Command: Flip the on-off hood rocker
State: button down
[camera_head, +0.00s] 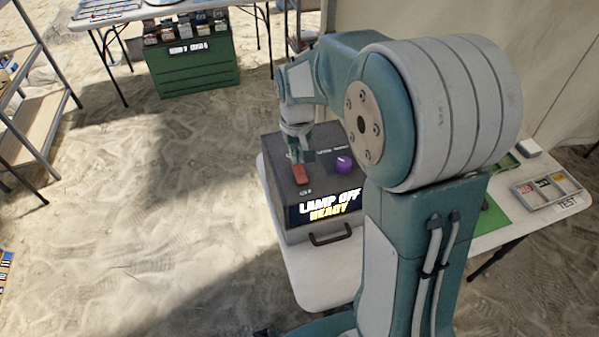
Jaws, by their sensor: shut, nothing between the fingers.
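The hood (284,208) is a dark grey box with a handle on its front, standing on a white table. On its sloped top is a red rocker (301,175). To the right of the rocker is a purple knob (343,163). A display (329,206) on the front reads "LAMP OFF READY". My gripper (298,157) is shut and empty, pointing down right at the rocker's upper end. I cannot tell whether its fingertips touch the rocker.
The white table (312,283) also holds a green mat (492,222) and a sectioned tray (545,188) labelled TEST at right. A green crate (192,68) stands at the back under another table. A shelf rack (38,120) is at left. Sandy floor lies open between.

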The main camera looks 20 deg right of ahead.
aim_at(297, 166)
jog(key=shift+f, duration=0.9)
dwell(0.5)
jog(key=shift+r, duration=3.55)
